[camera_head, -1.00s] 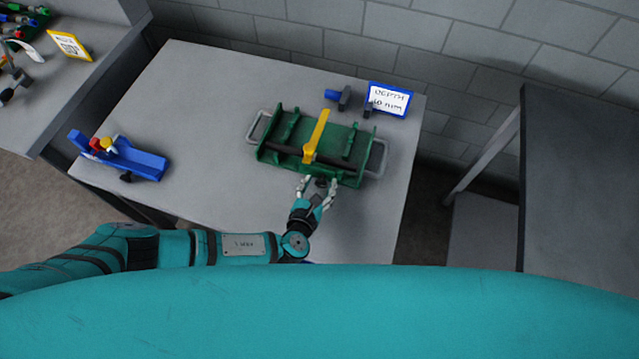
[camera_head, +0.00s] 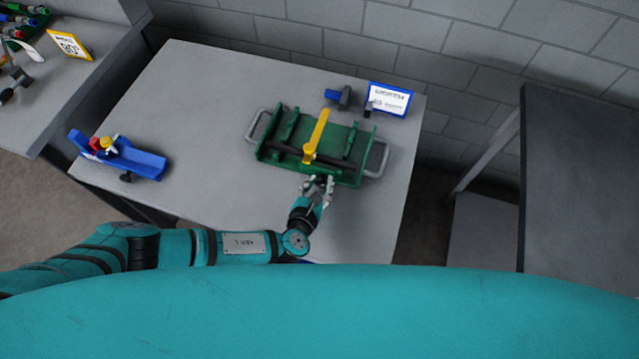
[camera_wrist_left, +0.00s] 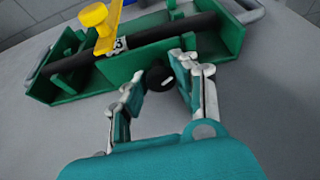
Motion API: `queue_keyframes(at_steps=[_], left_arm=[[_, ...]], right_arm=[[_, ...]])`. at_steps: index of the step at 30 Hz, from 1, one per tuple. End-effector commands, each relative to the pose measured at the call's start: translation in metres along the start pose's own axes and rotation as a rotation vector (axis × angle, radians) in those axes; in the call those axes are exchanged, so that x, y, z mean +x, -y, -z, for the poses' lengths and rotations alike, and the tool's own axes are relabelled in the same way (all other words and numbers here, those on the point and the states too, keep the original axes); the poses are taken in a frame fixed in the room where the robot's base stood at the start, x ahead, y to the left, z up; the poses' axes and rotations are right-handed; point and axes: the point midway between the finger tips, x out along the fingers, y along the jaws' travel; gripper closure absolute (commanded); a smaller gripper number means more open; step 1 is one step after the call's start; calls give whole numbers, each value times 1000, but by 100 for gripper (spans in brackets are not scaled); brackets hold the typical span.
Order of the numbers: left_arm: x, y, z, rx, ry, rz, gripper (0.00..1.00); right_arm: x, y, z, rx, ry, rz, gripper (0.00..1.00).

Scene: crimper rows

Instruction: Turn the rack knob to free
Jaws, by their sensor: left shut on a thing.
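The green rack (camera_head: 270,160) lies on the grey table with a dark rod across it and a yellow lever (camera_head: 317,136) standing up from its middle. The rack also shows in the left wrist view (camera_wrist_left: 120,77). The black rack knob (camera_wrist_left: 158,74) is on its near side, with a short white mark on its face. My left gripper (camera_head: 317,183) is at that near side. In the left wrist view its fingers (camera_wrist_left: 160,86) are on both sides of the knob, shut on it. In the head view the fingers largely hide the knob. My right gripper is not in view.
A blue-framed sign (camera_head: 390,99) and a small blue and dark tool (camera_head: 340,97) stand behind the rack. A blue holder (camera_head: 140,162) with red and yellow parts sits at the table's left. The table between holder and rack is clear.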

Motion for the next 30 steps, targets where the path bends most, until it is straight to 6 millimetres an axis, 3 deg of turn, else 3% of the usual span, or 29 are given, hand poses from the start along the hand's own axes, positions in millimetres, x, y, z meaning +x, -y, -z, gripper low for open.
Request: queue_keyframes(at_steps=[11,30], left_arm=[[2,-3,5,-190,1,76,100],[3,-6,8,-707,2,292,100]], right_arm=[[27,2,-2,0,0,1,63],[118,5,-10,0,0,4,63]])
